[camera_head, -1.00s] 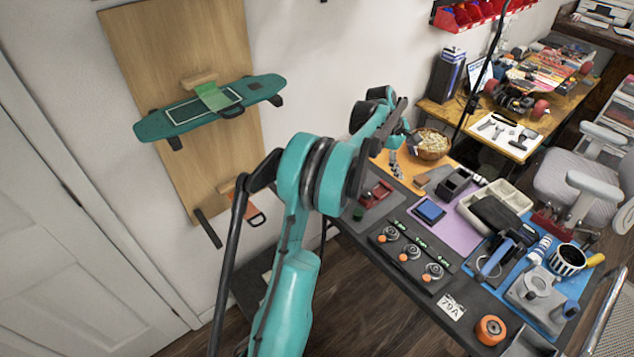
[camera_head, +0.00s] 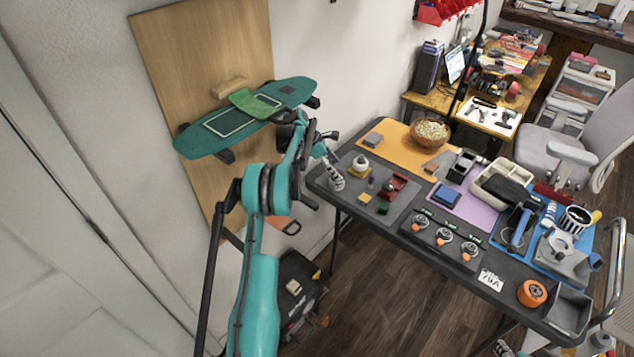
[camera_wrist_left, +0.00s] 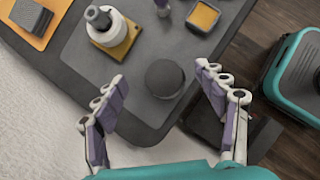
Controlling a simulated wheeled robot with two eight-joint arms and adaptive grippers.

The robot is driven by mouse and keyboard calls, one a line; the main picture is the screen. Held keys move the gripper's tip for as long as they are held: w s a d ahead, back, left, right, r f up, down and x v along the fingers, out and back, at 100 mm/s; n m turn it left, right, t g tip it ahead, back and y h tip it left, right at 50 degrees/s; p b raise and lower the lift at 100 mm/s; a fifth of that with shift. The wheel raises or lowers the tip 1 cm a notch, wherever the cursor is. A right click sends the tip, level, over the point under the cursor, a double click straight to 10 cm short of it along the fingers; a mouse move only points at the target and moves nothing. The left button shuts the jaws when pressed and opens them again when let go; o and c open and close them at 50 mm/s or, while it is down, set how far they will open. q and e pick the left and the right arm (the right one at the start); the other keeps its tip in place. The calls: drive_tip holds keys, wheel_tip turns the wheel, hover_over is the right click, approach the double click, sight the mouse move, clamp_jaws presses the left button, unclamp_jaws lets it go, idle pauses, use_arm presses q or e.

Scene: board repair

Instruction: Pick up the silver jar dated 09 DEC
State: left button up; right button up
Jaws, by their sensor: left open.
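A small light-grey jar with dark markings (camera_head: 336,182) stands upright at the left corner of the dark table; its date is too small to read. In the left wrist view, a round dark top (camera_wrist_left: 165,77), apparently this jar's lid, lies between the fingers of my left gripper (camera_wrist_left: 164,88). The gripper is open, its fingers apart on either side with no clear contact. In the head view, my left gripper (camera_head: 327,151) is just above the jar. Three silver round items with orange parts (camera_head: 444,236) sit in a black tray; no date is readable. My right gripper is not in view.
A red tool (camera_head: 393,187) and small yellow blocks lie nearby. The table edge is close to the jar.

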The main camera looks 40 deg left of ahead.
use_arm(q)
drive_tip(key=shift+s+a+f, duration=0.1)
drive_tip(key=shift+a+f, duration=0.05)
drive_tip(key=shift+f, duration=0.45)
drive_tip(key=shift+b+x, duration=0.6)
drive_tip(key=shift+x, duration=0.35)
drive_tip(key=b+x, duration=0.1)
drive_tip(key=x, duration=0.1)
drive_tip(key=b+x, duration=0.1)
drive_tip(key=x, duration=0.1)
drive_tip(key=shift+s+f, duration=0.15)
drive_tip(key=shift+f, duration=0.3)
drive_tip(key=c, duration=1.4)
